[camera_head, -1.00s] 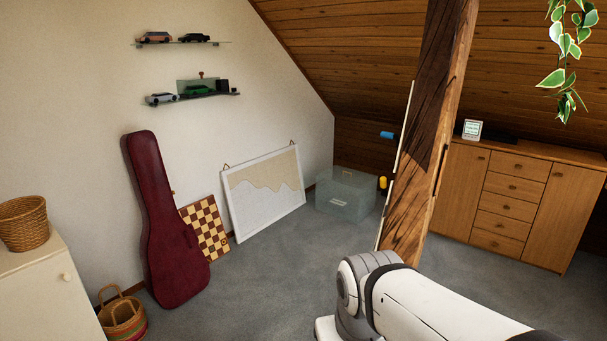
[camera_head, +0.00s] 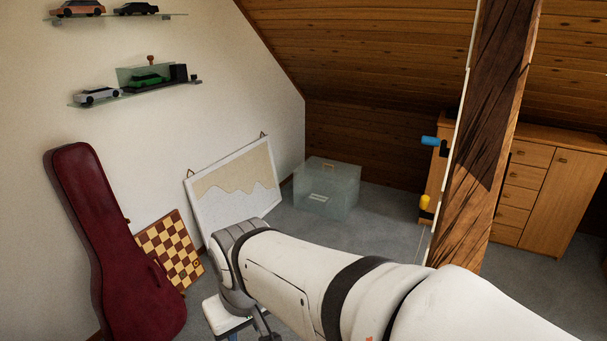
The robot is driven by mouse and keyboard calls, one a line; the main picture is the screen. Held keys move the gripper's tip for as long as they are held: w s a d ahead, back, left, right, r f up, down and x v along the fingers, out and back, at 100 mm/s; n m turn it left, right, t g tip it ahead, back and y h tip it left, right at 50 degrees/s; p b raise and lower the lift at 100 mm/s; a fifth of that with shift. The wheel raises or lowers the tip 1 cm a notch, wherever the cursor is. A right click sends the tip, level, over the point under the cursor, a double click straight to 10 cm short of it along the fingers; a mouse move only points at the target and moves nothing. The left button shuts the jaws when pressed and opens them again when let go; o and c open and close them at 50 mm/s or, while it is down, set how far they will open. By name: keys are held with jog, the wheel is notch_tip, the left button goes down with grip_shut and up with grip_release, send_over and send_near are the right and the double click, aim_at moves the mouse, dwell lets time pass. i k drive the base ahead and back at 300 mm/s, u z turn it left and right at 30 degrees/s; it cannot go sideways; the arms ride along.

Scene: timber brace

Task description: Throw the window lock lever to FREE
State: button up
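A blue handle (camera_head: 430,141) on a dark mount sticks out from the left side of the timber brace (camera_head: 488,150). A yellow handle (camera_head: 425,203) sits lower on the same side. No label can be read, so I cannot tell which one is the window lock lever or how it is set. My gripper (camera_head: 262,326) is only partly seen at the bottom edge, below the end of my arm. It is well left of and below both handles, and its fingers are not clear.
A translucent box (camera_head: 328,188) stands on the floor left of the brace. A framed board (camera_head: 235,190), a chessboard (camera_head: 170,252) and a red instrument case (camera_head: 112,245) lean at the left wall. A wooden cabinet (camera_head: 560,185) stands behind the brace. Grey floor is open between.

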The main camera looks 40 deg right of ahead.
aim_at(424, 204)
jog(key=z, duration=0.4)
jog(key=i, duration=0.9)
jog(key=z, duration=0.7)
jog(key=k, duration=0.9)
jog(key=z, duration=0.15)
jog(key=i, duration=0.9)
jog(key=u, duration=0.1)
